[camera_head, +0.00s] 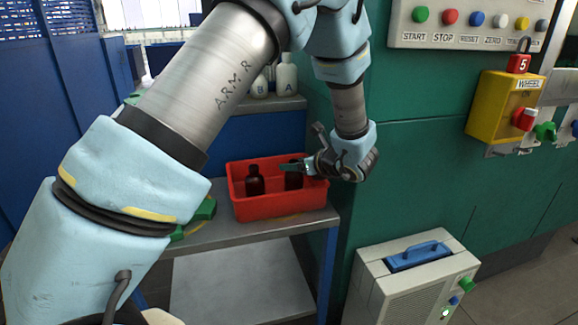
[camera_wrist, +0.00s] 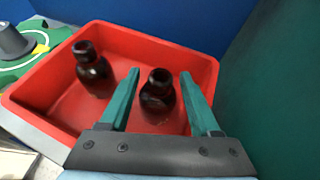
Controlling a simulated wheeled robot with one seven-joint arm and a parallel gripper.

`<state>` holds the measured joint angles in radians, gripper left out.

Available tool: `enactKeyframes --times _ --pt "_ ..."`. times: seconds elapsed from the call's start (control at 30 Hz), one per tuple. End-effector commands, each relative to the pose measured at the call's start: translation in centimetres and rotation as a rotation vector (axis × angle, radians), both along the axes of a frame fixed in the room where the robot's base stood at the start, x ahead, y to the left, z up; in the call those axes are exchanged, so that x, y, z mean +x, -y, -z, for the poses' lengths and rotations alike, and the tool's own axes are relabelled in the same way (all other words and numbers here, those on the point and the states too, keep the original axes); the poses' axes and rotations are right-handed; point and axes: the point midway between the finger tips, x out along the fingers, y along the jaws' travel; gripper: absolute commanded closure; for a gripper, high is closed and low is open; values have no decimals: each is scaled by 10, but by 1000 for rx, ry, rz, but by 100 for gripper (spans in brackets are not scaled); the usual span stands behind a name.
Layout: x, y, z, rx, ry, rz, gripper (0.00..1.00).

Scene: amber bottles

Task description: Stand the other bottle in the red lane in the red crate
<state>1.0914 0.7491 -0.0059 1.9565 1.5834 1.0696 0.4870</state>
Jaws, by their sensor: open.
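The red crate (camera_head: 262,207) sits on a grey shelf beside the green cabinet. Two dark amber bottles stand upright in it: a left bottle (camera_head: 255,181) and a right bottle (camera_head: 293,178). In the wrist view the left bottle (camera_wrist: 94,70) stands clear of the fingers. The right bottle (camera_wrist: 158,97) is between the two green fingers of my gripper (camera_wrist: 161,92), with gaps on both sides. My gripper (camera_head: 300,167) is open at the right part of the crate. It partly covers the right bottle in the head view.
White bottles (camera_head: 287,76) stand on a higher shelf behind the crate. A green board (camera_wrist: 30,48) lies left of the crate. The green cabinet wall (camera_head: 425,130) rises close on the right. A light box with a blue handle (camera_head: 415,257) stands on the floor.

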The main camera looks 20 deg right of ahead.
Motion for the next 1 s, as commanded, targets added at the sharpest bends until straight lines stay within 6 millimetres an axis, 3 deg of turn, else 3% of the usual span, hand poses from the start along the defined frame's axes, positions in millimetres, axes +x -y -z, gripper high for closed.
enactKeyframes --times 0.1,0.33,0.5,0.73,0.87,1.0 --pt "-25 7 -11 -2 -1 4 36" --pt "-59 15 -29 -1 0 3 36" --pt "-70 17 -34 1 0 0 36" --pt "-69 11 -35 -7 -9 -19 36" --pt "-54 -37 -32 -81 -71 -180 36" --pt "-46 -129 -24 -274 -182 -534 36"
